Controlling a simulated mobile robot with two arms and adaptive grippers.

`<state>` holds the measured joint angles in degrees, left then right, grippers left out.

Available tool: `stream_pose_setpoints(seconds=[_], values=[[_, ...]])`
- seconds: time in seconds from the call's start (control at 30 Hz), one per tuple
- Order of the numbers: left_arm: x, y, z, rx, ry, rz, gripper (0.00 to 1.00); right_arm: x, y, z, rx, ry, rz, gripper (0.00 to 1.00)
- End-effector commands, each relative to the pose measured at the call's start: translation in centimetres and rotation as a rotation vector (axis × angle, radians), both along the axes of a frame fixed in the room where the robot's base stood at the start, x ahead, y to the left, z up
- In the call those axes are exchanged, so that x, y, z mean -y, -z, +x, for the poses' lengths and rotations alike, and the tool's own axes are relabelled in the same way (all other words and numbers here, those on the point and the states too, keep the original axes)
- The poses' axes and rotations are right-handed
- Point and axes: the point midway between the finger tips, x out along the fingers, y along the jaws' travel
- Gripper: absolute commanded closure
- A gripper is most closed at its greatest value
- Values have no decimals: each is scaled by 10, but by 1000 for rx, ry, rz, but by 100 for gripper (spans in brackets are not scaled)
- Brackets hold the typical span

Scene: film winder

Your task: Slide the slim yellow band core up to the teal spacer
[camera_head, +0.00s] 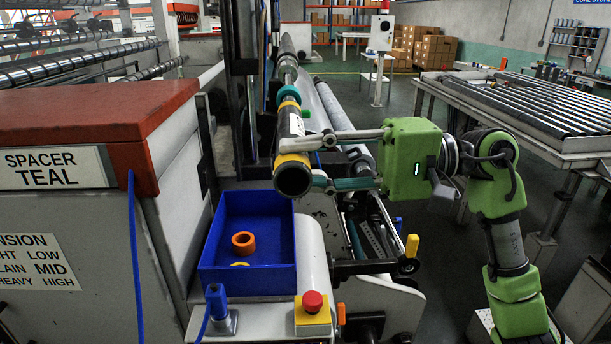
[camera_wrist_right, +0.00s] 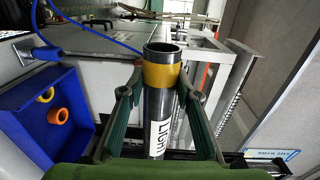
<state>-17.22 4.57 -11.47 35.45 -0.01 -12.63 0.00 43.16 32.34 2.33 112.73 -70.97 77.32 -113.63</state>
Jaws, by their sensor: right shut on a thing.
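The core (camera_head: 297,125) is a dark hollow tube with a yellow band near its open near end, another yellow band near its far end, and a white label. It lies in line with the shaft (camera_head: 288,60). The teal spacer (camera_head: 288,93) is a ring right behind the far yellow band; I cannot tell whether they touch. My right gripper (camera_head: 303,162) is shut on the core near its near end. In the wrist view, the fingers (camera_wrist_right: 163,85) flank the core (camera_wrist_right: 157,105), whose label reads LIGHT. My left gripper is not in view.
A blue bin (camera_head: 250,205) with orange and yellow rings stands below and left of the core. A red stop button (camera_head: 312,302) is in front. The red-topped cabinet (camera_head: 75,115) with a SPACER TEAL sign fills the left. A roller table (camera_head: 540,105) is at right.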

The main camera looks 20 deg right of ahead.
Motion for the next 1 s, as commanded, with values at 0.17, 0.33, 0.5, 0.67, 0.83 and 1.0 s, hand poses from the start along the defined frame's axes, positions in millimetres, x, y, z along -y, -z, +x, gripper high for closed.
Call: stream_pose_setpoints(seconds=[0.17, 0.33, 0.5, 0.67, 0.83, 1.0], values=[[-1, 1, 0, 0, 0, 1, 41, 1, -1, 3, 2, 0, 1, 98], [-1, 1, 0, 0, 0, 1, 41, 1, -1, 3, 1, 0, 1, 98], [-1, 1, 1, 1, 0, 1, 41, 1, -1, 5, 1, 0, 1, 98], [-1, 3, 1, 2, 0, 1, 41, 2, 0, 10, 0, 0, 2, 98], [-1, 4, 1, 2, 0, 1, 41, 3, 0, 16, 2, 0, 1, 98], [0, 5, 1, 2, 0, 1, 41, 4, 0, 21, 1, 0, 1, 98]])
